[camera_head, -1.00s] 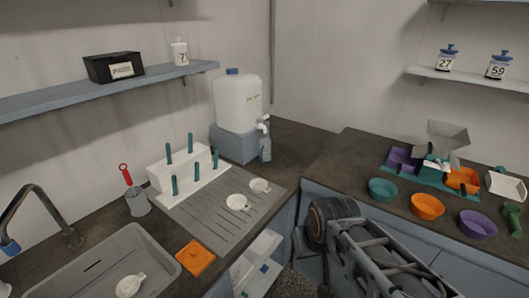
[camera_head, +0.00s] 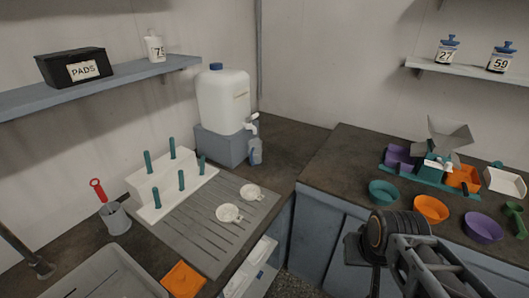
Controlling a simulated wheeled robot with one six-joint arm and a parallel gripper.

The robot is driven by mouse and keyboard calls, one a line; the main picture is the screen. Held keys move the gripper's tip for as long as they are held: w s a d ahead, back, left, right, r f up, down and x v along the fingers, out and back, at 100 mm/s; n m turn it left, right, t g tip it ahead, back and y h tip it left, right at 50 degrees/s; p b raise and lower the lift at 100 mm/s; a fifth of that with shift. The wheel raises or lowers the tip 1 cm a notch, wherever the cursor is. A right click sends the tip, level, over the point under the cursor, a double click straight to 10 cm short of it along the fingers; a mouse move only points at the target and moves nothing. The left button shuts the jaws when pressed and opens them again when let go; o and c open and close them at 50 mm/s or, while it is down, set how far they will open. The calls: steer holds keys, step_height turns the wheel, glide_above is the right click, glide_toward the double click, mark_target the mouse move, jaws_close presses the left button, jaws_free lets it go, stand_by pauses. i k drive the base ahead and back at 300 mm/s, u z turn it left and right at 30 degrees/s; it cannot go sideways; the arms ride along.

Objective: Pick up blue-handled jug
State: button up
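A small blue-grey vessel (camera_head: 255,152) stands at the right side of the grey block under the water container's tap. It may be the blue-handled jug, but it is too small and dim for me to make out a handle. A grey cup with a red handle (camera_head: 113,217) stands by the sink at the left. Part of my arm shows at the lower right, in front of the right counter. I cannot make out my gripper's fingers, and nothing held can be seen.
A white water container (camera_head: 223,98) stands on a grey block in the corner. A white peg rack (camera_head: 150,194) and two pale cups (camera_head: 229,213) are on the drainer. Teal (camera_head: 383,192), orange (camera_head: 430,209) and purple (camera_head: 483,226) bowls line the right counter.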

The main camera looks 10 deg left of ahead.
mark_target(255, 144)
steer(key=z, duration=0.05)
steer(key=i, duration=0.9)
steer(key=u, duration=2.45)
